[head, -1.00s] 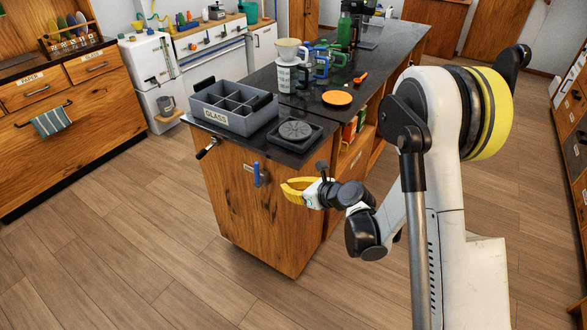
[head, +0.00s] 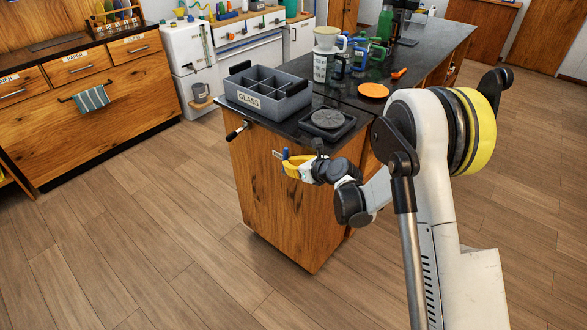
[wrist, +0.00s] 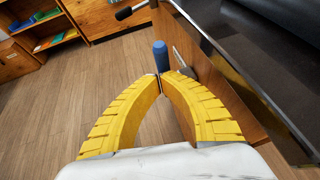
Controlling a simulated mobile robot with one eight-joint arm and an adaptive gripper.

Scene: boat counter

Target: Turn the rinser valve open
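The rinser valve's blue handle (head: 286,155) is on the end panel of the wooden counter, beside a small pale label. In the wrist view the blue handle (wrist: 160,53) stands upright just past my yellow fingertips. My gripper (head: 291,165) is at the handle, with its fingertips drawn together. In the wrist view my gripper (wrist: 159,79) has its tips nearly meeting at the handle's lower end, with a gap between the fingers behind them. I cannot tell whether the tips touch the handle. The black rinser tray (head: 328,122) with a round grey grate sits on the counter above.
A grey divided GLASS bin (head: 262,104) stands on the counter corner, above a black bar handle (head: 236,132). An orange disc (head: 373,90), a white cup (head: 321,68) and mugs are further back. The floor (head: 160,240) to the left is clear.

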